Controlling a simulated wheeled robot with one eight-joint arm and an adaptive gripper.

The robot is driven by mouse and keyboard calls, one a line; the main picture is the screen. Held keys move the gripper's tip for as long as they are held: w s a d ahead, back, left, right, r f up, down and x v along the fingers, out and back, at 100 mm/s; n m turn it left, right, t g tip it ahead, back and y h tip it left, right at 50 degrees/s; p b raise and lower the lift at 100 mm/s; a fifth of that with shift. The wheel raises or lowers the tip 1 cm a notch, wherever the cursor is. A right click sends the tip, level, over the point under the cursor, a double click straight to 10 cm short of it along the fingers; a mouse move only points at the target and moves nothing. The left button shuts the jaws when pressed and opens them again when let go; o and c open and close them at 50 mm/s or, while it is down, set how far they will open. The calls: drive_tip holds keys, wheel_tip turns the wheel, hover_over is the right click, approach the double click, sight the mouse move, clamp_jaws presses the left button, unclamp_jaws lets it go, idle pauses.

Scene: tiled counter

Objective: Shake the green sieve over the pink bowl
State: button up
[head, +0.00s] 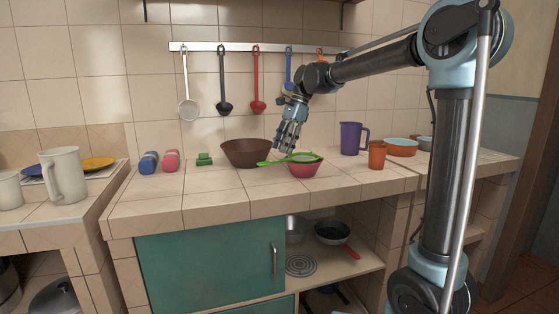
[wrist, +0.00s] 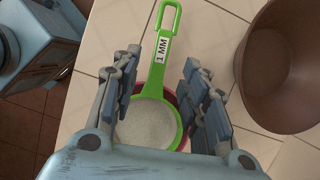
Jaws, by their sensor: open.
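The green sieve (head: 306,156) rests across the top of the pink bowl (head: 303,169) on the counter, its handle pointing left. In the wrist view the sieve (wrist: 161,63) has a "1 MM" label on its handle and pale, whitish contents or mesh in its round part. Only a thin edge of the pink bowl (wrist: 184,142) shows beneath it there. My gripper (head: 286,150) is open just above and behind the sieve. In the wrist view its fingers (wrist: 165,85) stand on either side of the sieve, apart from it, with nothing held.
A brown bowl (head: 246,153) stands close to the left of the sieve. A purple pitcher (head: 352,139) and an orange cup (head: 377,155) stand to the right. A green object (head: 204,159) and shakers are farther left. Utensils hang from a wall rail (head: 215,47). The front counter strip is clear.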

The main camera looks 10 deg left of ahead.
drive_tip(key=shift+x, duration=2.7)
clamp_jaws()
drive_tip(key=shift+r, duration=0.1)
drive_tip(key=shift+r, duration=1.95)
